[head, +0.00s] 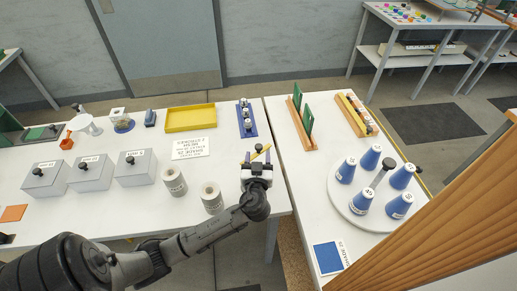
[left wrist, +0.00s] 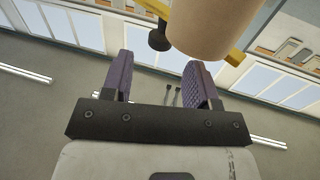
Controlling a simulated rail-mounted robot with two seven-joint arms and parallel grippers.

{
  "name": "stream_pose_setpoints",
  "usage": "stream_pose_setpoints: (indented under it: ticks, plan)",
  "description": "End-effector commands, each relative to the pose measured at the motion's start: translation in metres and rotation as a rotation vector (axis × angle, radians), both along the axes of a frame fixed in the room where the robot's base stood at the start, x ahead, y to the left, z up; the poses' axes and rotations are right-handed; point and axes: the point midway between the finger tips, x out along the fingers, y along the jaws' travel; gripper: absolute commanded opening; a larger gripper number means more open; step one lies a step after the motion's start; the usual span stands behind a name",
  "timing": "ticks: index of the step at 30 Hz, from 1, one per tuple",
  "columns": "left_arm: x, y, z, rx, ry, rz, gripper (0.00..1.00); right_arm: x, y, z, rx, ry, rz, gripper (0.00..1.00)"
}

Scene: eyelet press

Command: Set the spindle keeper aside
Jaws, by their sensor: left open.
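My left gripper (head: 258,158) is open over the right end of the left white table, its fingers pointing away from me. In the left wrist view, a gap shows between its two purple fingers (left wrist: 158,80). A yellow bar (head: 262,152) shows just beyond the fingertips, with a dark knob near it. I cannot tell for sure whether this is the spindle keeper. In the left wrist view, a beige rounded body (left wrist: 213,25) covers part of the yellow bar (left wrist: 237,56), and a black knob (left wrist: 158,39) shows beside it. My right gripper is not in view.
Two pale labelled cylinders (head: 212,197) stand left of the gripper, with grey boxes (head: 135,167) farther left. On the right table, a round turntable (head: 345,205) bears several blue cones.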

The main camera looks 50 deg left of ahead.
Motion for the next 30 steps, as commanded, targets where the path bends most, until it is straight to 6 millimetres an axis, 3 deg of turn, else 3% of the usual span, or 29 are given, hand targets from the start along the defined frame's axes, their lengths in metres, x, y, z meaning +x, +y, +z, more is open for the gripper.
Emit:
stream_pose_setpoints:
  ticks: [6,12,28,30]
  plan:
    - [-0.028,-0.032,-0.002,-0.004,0.001,-0.001,0.54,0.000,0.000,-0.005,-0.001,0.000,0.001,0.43]
    - [-0.045,-0.051,-0.001,-0.002,0.001,-0.001,0.54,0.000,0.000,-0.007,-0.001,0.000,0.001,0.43]
    - [-0.054,-0.061,0.000,0.001,0.001,0.000,0.54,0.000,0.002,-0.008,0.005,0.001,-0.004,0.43]
    - [-0.053,-0.061,0.002,0.000,-0.003,0.000,0.48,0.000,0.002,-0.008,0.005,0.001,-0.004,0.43]
